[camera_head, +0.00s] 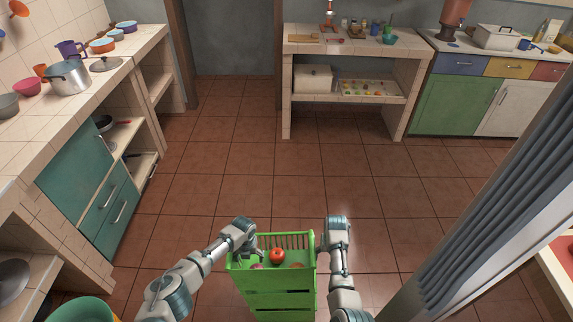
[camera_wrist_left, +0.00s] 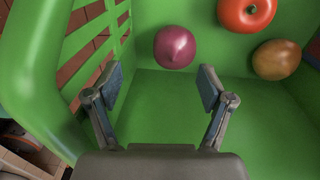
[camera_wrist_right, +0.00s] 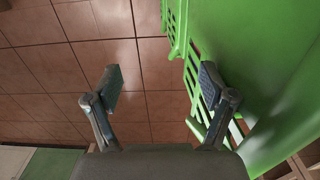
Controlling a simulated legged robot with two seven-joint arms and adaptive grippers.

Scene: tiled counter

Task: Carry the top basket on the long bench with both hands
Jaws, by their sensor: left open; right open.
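A stack of green baskets stands in front of me in the head view; the top basket (camera_head: 283,268) is open and slatted. It holds a red tomato (camera_head: 277,256), a purple onion (camera_wrist_left: 175,47) and a brown round vegetable (camera_wrist_left: 277,59). My left gripper (camera_head: 257,252) is open at the basket's left side; in the left wrist view both fingers are over its interior, near a slatted wall. My right gripper (camera_head: 323,246) is open at the right side; in the right wrist view one finger overlaps the slatted wall and the other is over floor. Contact cannot be told.
A long tiled counter (camera_head: 130,52) with pots and bowls runs along the left. A tiled bench (camera_head: 350,47) with a lower shelf stands at the back. A grey ribbed column (camera_head: 500,200) is at the right. The tiled floor (camera_head: 250,160) between is clear.

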